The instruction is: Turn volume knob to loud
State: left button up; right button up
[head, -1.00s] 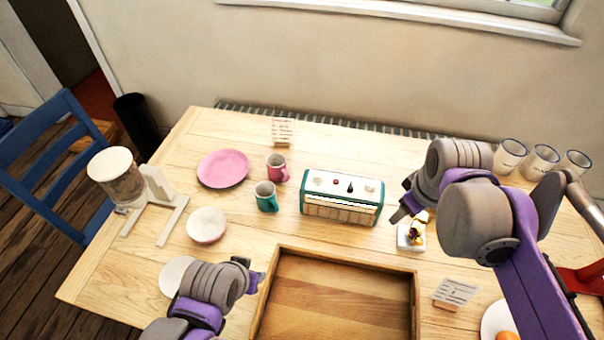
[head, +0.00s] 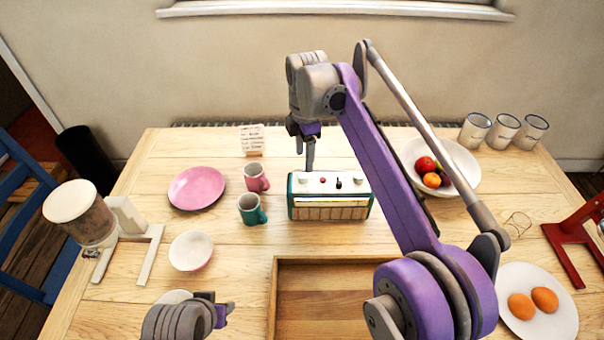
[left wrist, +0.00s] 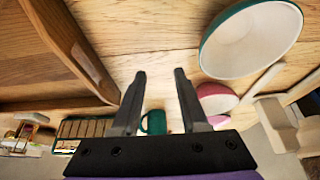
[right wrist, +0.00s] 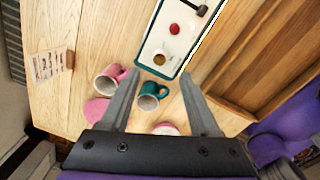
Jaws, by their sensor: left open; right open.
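The teal and white radio (head: 331,208) stands on the table behind the wooden tray. Its top panel carries a pale knob at the left end, a red button (head: 323,181), a black lever (head: 339,183) and a pale knob (head: 358,182) at the right. I cannot read which is volume. My right gripper (head: 309,160) points down over the radio's left end, open and empty. In the right wrist view a brass-coloured knob (right wrist: 159,59) shows just beyond the gap between its open fingertips (right wrist: 160,78). My left gripper (head: 226,310) is open and empty near the tray's left side.
Pink mug (head: 256,178) and teal mug (head: 251,209) stand just left of the radio. The wooden tray (head: 274,300) lies in front. A fruit bowl (head: 465,165) is at right, and my right arm crosses above that side. A small card (head: 251,140) stands behind.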

aim_at(303, 176)
notch_tip(303, 176, down, 7)
jog(key=shift+w+a+b, duration=0.1)
jog(key=shift+w+b, duration=0.05)
jog(key=shift+b, duration=0.3)
grip_shut()
